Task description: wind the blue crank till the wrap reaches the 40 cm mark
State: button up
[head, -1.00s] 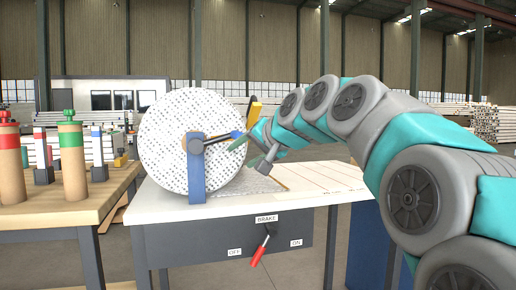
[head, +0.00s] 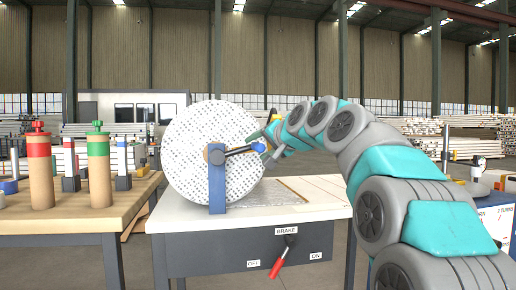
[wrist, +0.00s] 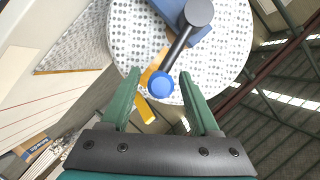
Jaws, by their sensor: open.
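The white dotted wrap roll (head: 190,150) stands upright in a blue bracket (head: 217,190). The crank has a dark arm (head: 238,151) reaching right from the hub to a blue knob (head: 260,147). My gripper (head: 263,143) is open at the knob. In the wrist view the knob (wrist: 161,84) appears between the two green fingers (wrist: 157,76), with gaps on both sides; its depth between them is unclear. Flat wrap (wrist: 75,52) ends at an orange-brown strip (wrist: 72,70). Red lines (wrist: 45,100) cross the bare tabletop beyond it; no mark numbers are readable.
The red brake lever (head: 278,267) below the tabletop tilts towards the OFF label (head: 252,264). A wooden table (head: 70,210) at left holds posts with red and green tops. A yellow part (wrist: 145,110) shows behind the knob. More equipment (head: 485,190) stands at far right.

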jog(key=shift+w+a+f, duration=0.15)
jog(key=shift+w+a, duration=0.1)
jog(key=shift+w, duration=0.15)
jog(key=shift+c, duration=0.4)
grip_shut()
dwell(0.8)
